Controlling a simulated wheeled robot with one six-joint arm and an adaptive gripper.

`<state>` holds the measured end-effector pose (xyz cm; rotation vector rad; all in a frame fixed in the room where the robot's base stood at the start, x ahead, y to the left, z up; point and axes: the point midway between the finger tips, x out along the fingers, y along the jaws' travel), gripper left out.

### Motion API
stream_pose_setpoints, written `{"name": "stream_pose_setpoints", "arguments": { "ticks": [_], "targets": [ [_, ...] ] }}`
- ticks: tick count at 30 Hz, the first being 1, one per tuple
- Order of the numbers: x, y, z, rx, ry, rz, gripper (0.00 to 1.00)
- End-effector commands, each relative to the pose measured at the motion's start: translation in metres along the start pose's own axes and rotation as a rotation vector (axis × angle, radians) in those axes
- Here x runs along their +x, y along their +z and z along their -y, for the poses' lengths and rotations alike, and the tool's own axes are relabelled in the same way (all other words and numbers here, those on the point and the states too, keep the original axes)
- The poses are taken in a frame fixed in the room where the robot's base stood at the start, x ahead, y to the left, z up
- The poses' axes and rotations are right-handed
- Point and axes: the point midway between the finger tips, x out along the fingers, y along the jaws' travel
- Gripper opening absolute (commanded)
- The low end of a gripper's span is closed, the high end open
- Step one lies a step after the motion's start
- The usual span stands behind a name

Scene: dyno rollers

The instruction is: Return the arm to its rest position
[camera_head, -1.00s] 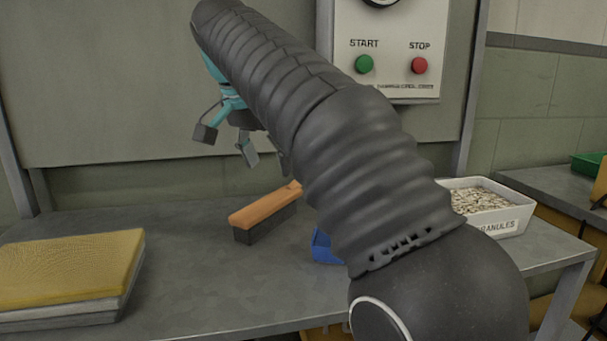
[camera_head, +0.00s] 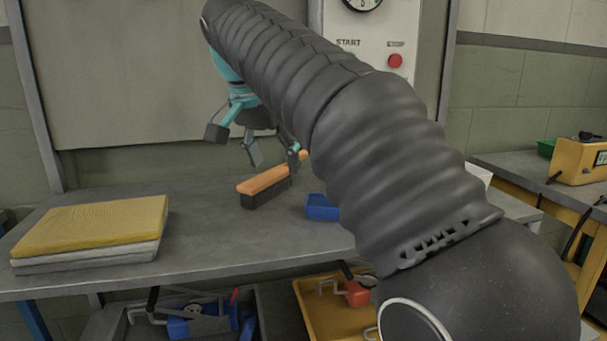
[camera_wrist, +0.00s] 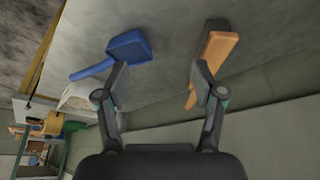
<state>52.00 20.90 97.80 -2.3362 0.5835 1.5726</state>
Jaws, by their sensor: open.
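My arm, in a dark ribbed sleeve, reaches from the lower right to the upper left in the head view. My gripper (camera_head: 258,148) hangs at its far end, above the back of the metal table (camera_head: 205,220). In the wrist view my gripper (camera_wrist: 158,92) has its two fingers apart with nothing between them. Beyond the fingers, a blue dustpan (camera_wrist: 127,47) lies on the left and an orange-topped brush (camera_wrist: 218,50) on the right. The brush (camera_head: 265,185) and part of the dustpan (camera_head: 320,207) also show on the table in the head view; my arm hides the rest.
A stack of yellow and grey pads (camera_head: 95,232) lies at the table's left. A control panel (camera_head: 385,30) with a red stop button is on the back wall. Bins with tools (camera_head: 190,318) sit below. A yellow box (camera_head: 578,160) stands on a bench at right.

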Motion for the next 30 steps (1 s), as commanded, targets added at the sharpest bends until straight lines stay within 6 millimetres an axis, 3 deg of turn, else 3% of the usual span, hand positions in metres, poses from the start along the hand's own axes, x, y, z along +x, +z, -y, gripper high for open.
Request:
{"name": "stream_pose_setpoints", "arguments": {
  "ticks": [8, 16, 23, 30],
  "targets": [
    [0.013, -0.001, -0.038, -0.069, -0.025, 0.007, 0.69],
    [0.043, 0.016, -0.107, -0.182, -0.075, 0.011, 0.69],
    [0.085, 0.055, -0.175, -0.284, -0.132, -0.004, 0.69],
    [0.139, 0.116, -0.237, -0.366, -0.180, -0.042, 0.69]
  ]
}}
